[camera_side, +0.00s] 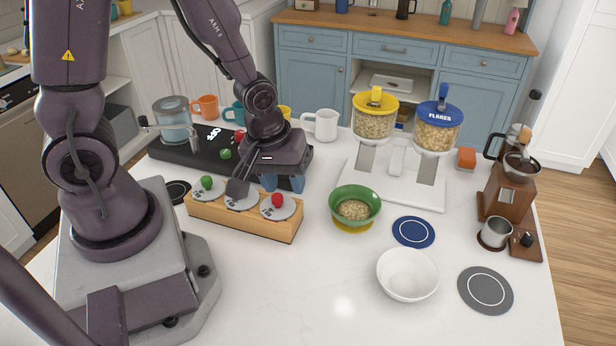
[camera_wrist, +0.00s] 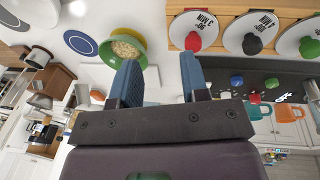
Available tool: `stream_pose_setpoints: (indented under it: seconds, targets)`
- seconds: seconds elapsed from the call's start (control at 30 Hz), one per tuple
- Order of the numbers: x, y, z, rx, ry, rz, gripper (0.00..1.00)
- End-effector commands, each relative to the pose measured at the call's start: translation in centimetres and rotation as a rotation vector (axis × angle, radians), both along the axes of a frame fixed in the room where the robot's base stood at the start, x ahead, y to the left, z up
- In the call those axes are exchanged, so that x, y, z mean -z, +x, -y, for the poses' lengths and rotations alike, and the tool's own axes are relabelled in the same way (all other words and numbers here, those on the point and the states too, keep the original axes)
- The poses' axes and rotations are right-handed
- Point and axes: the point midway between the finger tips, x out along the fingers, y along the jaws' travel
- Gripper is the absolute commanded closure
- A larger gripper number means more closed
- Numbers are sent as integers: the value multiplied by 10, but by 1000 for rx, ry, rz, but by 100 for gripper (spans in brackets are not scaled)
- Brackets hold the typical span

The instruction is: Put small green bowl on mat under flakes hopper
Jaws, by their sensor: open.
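The flakes hopper (camera_side: 438,128) has a blue lid and stands right of a yellow-lidded hopper (camera_side: 375,116). A bare blue mat (camera_side: 413,232) lies in front of the flakes hopper, right of the green bowl. My gripper (camera_side: 284,187) has blue fingers. It is open and empty behind the wooden dial block, left of and apart from the bowl.
The wooden block (camera_side: 243,222) carries several dials with coloured knobs. A white bowl (camera_side: 407,275) stands in front of the blue mat. A grey mat (camera_side: 485,290) is bare at right. A coffee grinder (camera_side: 508,195) and metal cup (camera_side: 495,233) stand at the right edge.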

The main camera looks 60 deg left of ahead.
Motion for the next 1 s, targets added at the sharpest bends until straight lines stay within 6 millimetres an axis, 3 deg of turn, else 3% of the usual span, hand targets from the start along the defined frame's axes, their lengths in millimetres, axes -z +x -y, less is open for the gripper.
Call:
stream_pose_setpoints:
  seconds: [0.03,0.13,0.4,1.0]
  targets:
    - [14,2,0,-102,-24,14,59]
    - [26,13,1,-301,-76,89,59]
    - [15,43,-1,-620,-215,280,59]
    - [21,49,-1,-667,-234,285,59]
